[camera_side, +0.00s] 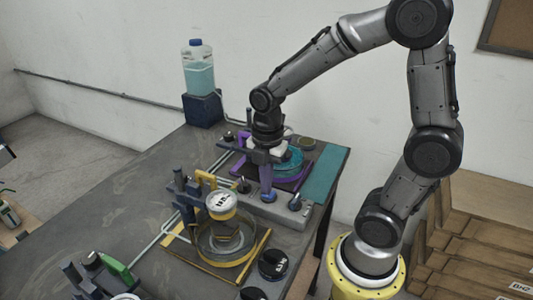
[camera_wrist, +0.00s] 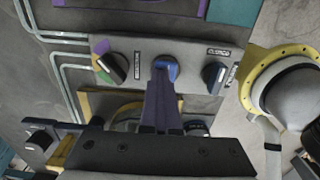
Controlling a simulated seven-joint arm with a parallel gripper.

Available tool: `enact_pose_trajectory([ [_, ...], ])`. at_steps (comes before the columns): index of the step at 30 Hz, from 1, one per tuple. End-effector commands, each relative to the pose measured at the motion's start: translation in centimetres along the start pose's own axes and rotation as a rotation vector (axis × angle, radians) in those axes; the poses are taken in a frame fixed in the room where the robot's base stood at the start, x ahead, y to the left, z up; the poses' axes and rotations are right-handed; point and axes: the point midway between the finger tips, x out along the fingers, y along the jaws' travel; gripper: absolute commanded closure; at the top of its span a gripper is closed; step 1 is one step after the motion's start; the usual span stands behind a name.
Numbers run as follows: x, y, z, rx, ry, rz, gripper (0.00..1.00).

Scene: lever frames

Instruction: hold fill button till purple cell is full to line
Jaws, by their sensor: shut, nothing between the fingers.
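The purple cell (camera_side: 303,178) is a purple-framed station at the back right of the table in the side view. Its round dish (camera_side: 291,160) shows teal liquid, partly hidden by my wrist; a fill line is too small to make out. A blue round button (camera_wrist: 170,66) sits mid-panel between two knobs in the wrist view. My gripper (camera_wrist: 161,68) is shut and empty, pointing down with its fingertips at the button. I cannot tell whether they press it or only hover. In the side view my gripper (camera_side: 268,194) is over the grey panel (camera_side: 278,211).
A selector knob (camera_wrist: 112,67) with purple and yellow marks is left of the button; another knob (camera_wrist: 214,75), labelled CLOSED, is right. A yellow-framed cell (camera_side: 252,271) stands in front. A bottle (camera_side: 199,78) of teal liquid stands behind.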

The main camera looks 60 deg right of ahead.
Motion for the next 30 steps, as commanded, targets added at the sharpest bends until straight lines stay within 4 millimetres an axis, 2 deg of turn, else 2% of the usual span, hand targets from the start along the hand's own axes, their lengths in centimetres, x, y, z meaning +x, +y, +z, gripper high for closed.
enact_pose_trajectory([
  [1, -0.4, -0.5, -0.1, 0.000, 0.003, -0.017, 1.00],
  [6, -4.2, 0.4, 0.1, 0.000, -0.003, 0.021, 1.00],
  [12, -8.7, 0.6, 0.1, 0.000, -0.003, 0.024, 1.00],
  [18, -12.1, 0.6, 0.1, 0.000, -0.003, 0.023, 1.00],
  [24, -13.6, 0.6, 0.1, 0.000, -0.003, 0.021, 1.00],
  [30, -13.8, 0.6, 0.1, 0.000, -0.003, 0.022, 1.00],
])
